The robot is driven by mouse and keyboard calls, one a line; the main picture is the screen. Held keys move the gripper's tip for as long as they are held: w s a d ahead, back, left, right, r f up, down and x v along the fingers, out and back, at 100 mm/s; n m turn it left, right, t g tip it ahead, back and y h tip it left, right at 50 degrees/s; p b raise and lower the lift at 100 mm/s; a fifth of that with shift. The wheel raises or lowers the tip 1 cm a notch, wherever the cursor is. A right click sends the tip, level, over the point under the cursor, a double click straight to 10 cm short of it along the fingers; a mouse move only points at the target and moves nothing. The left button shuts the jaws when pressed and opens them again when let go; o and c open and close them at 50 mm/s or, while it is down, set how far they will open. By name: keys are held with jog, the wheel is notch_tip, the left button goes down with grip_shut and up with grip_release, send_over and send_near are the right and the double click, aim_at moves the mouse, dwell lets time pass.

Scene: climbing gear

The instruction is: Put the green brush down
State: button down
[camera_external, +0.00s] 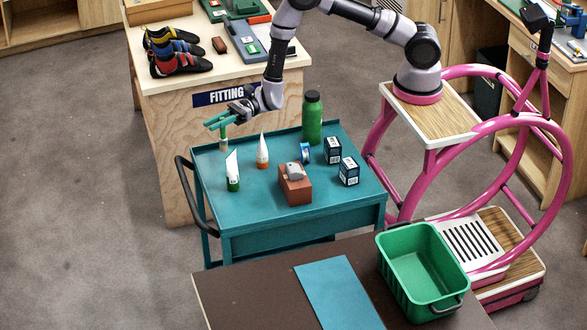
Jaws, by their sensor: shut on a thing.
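My gripper (226,119) is at the far left of the teal cart (213,204), shut on the green brush (223,132). The brush hangs roughly upright below the fingers, with its pale bristle end (223,145) downward. It shows over the cart's far left corner. I cannot tell whether the bristles touch the cart top. The fingers hide the upper part of the brush.
On the cart stand a white-and-green tube (232,171), an orange-and-white tube (262,152), a green bottle (312,118), dark boxes (348,171) and a brown block (295,190). The cart's front left is clear. A green bin (400,282) stands on the near table.

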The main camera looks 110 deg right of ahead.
aim_at(223, 134)
jog(key=shift+f, duration=2.3)
jog(key=shift+f, duration=0.2)
jog(key=c, duration=0.7)
grip_release()
jog(key=shift+r, duration=0.1)
